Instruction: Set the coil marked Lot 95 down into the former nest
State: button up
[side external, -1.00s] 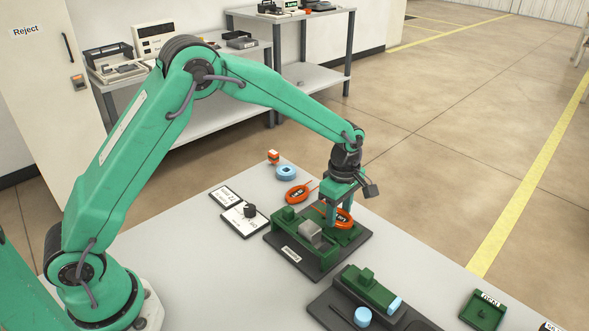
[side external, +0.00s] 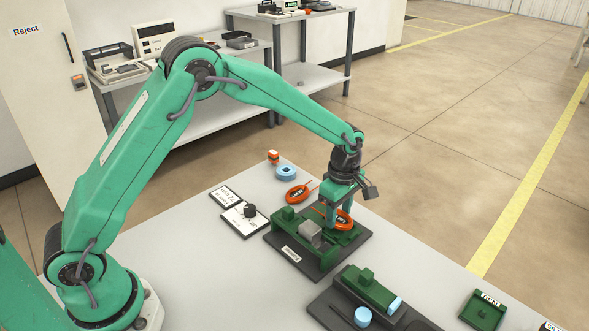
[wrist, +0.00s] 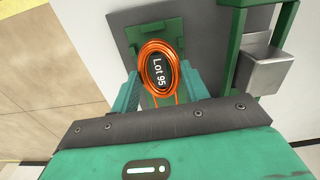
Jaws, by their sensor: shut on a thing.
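The orange wire coil (wrist: 157,52) has a dark label reading "Lot 95" in the wrist view. My gripper (wrist: 158,80) is shut on it, with one finger on each side. In the side external view my gripper (side external: 338,214) points down over the green fixture, and the coil (side external: 347,221) shows at its fingertips. The former nest (wrist: 133,33) is the green part beneath the coil. In the side view its green fixture (side external: 330,260) stands on a dark base. Coil and fingers hide much of the nest, and I cannot tell whether the coil touches it.
A grey metal block (side external: 311,231) stands on the fixture close to my gripper. Another orange coil (side external: 299,193) and a blue ring (side external: 286,173) lie behind it. A second fixture (side external: 370,289) stands in front. Cards (side external: 242,220) lie left; a green tray (side external: 484,311) is right.

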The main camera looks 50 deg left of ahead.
jog(key=shift+f, duration=0.85)
dwell(0.4)
jog(key=o, duration=1.1)
jog(key=shift+r, duration=0.1)
jog(key=shift+r, duration=2.4)
notch_tip(320, 180, up, 8)
jog(key=shift+f, duration=0.1)
